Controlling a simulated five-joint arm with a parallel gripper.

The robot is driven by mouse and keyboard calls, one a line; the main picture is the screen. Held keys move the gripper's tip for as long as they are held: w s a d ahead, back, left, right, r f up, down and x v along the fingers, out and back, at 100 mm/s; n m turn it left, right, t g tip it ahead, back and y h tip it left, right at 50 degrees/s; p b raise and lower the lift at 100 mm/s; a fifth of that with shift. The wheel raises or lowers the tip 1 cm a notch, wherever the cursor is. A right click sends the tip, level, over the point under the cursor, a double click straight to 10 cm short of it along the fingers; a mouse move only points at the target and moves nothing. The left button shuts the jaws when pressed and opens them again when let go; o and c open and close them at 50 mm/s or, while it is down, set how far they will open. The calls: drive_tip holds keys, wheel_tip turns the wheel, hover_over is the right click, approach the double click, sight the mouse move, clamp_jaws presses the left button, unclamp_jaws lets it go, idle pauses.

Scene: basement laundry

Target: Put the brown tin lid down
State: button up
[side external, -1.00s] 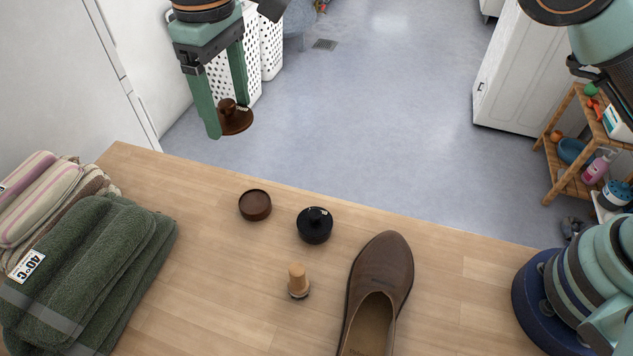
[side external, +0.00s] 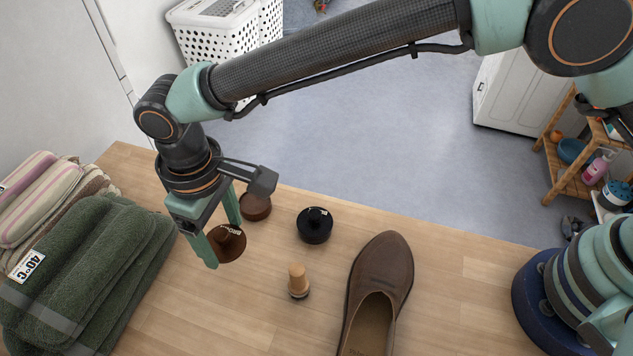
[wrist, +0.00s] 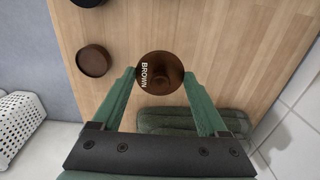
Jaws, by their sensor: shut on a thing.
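The brown tin lid (side external: 229,246) is a dark brown disc with a knob on top. In the wrist view the lid (wrist: 150,82) shows the word BROWN on its left side. My gripper (side external: 225,240) is shut on the lid, with one green finger on each side. The lid is over the table's left half, between the green towels and the cork-handled brush; whether it touches the wood I cannot tell. A small open brown tin (side external: 255,206) stands just behind it, apart. In the wrist view this tin (wrist: 94,61) lies to the left of the lid.
A black lidded tin (side external: 315,225), a cork-handled piece (side external: 298,281) and a brown shoe (side external: 381,285) stand to the right on the wooden table (side external: 450,285). Folded green towels (side external: 90,270) lie on the left. Bare wood lies in front of the lid.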

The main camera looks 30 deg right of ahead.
sight(237, 269)
drive_tip(key=shift+f, duration=3.9)
drive_tip(key=shift+f, duration=0.1)
drive_tip(key=o, duration=1.2)
